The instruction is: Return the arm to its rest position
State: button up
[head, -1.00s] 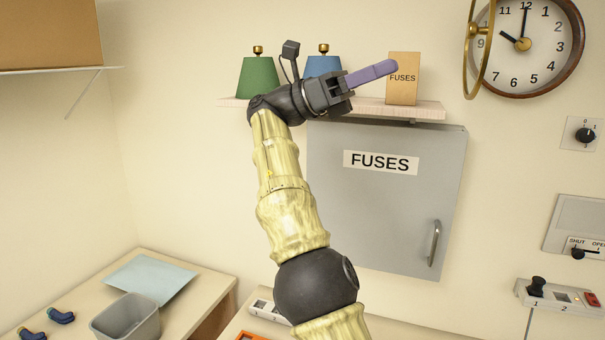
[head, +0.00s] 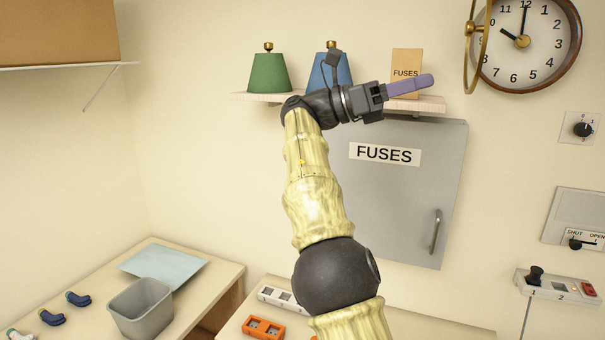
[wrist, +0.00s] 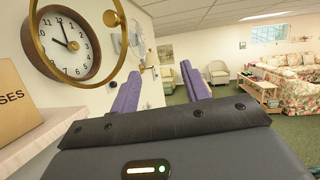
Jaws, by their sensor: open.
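My gripper (head: 410,88) is raised in front of the wall shelf in the head view, pointing right. Its purple fingers overlap the lower part of the fuses box in the picture. In the wrist view the two purple fingers (wrist: 163,95) stand apart with nothing between them, so my gripper is open and empty. My arm rises from the bottom of the head view, bends at the top and hides part of the cabinet and shelf.
The shelf (head: 262,97) holds a green shade (head: 268,73), a blue shade (head: 322,75) and a fuses box (head: 406,62). Below is a grey fuses cabinet (head: 400,200). A clock (head: 545,60) with a brass ring (head: 470,75) is at right. A grey bin (head: 140,308) stands on the left table.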

jog(key=w+d+f+n+t+y, duration=0.2)
jog(key=w+d+f+t, duration=0.2)
jog(key=d+f, duration=0.4)
jog(key=d+f+t+y, duration=0.1)
jog(key=d+f+y, duration=0.2)
jog(key=f, duration=0.4)
jog(key=d+f+t+y, duration=0.2)
jog(key=d+f+y, duration=0.1)
jog(key=f, duration=0.4)
jog(key=s+a+f+m+y, duration=0.1)
jog(key=s+f+m+y, duration=0.15)
jog(key=f, duration=0.55)
jog(key=s+a+f+m+y, duration=0.1)
jog(key=a+f+m+y, duration=0.15)
jog(key=f, duration=0.45)
jog(key=s+a+f+m+y, duration=0.4)
jog(key=s+a+f+m, duration=0.2)
jog(key=s, duration=0.4)
jog(key=s+a+f+m+y, duration=0.4)
jog(key=s+a+f+m, duration=0.2)
jog(key=s+f, duration=0.4)
jog(key=shift+a+m+t, duration=0.4)
jog(key=shift+a, duration=0.5)
jog(key=shift+s, duration=0.15)
jog(key=shift+d, duration=0.1)
